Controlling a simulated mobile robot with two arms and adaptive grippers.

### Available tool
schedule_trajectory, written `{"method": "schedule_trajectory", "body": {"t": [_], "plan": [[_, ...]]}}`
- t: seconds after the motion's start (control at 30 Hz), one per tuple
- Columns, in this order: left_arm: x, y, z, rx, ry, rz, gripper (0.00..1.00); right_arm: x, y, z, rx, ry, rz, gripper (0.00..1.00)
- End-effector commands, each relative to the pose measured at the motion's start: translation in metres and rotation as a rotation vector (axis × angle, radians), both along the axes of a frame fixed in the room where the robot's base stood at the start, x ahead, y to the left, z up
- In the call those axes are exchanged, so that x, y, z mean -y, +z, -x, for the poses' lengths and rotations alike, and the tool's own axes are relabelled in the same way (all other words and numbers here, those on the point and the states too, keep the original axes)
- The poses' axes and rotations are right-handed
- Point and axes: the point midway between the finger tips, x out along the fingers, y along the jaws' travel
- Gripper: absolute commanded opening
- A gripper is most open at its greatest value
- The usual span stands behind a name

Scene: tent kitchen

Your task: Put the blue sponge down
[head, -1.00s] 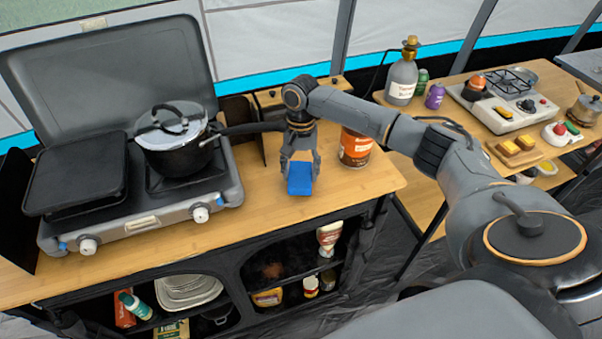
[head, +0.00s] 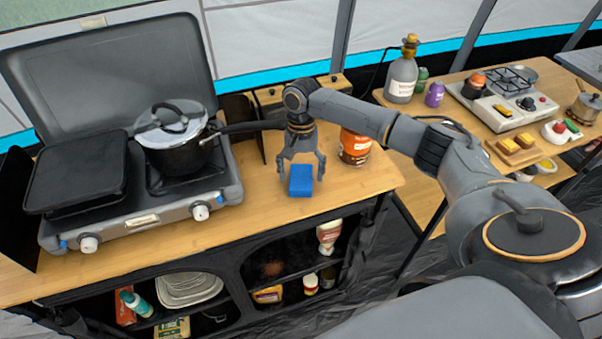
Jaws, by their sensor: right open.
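The blue sponge (head: 301,181) rests on the wooden counter (head: 250,215), near its front edge and right of the stove. My right gripper (head: 301,170) is open, pointing down just above and behind the sponge, with its fingers spread to either side. I cannot tell whether a fingertip still touches the sponge. My left gripper is not in view.
The camping stove (head: 140,215) with a lidded black pot (head: 178,150) stands at left, the pot's handle reaching toward my gripper. An orange-labelled can (head: 354,148) stands close at right. The counter is clear left of the sponge.

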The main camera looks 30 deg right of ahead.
Motion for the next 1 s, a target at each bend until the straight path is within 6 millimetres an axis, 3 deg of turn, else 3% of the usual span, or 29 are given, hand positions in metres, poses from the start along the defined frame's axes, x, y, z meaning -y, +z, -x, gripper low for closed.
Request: {"method": "schedule_trajectory", "body": {"t": [0.53, 0.7, 1.0], "plan": [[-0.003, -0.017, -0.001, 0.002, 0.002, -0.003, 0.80, 0.009, 0.100, -0.014, 0.003, 0.000, -0.002, 0.80], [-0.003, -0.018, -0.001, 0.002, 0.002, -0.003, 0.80, 0.010, 0.114, -0.015, 0.001, -0.001, -0.001, 0.80], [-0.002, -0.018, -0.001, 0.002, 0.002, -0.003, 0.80, 0.010, 0.117, -0.015, 0.000, -0.001, -0.001, 0.80]]}}
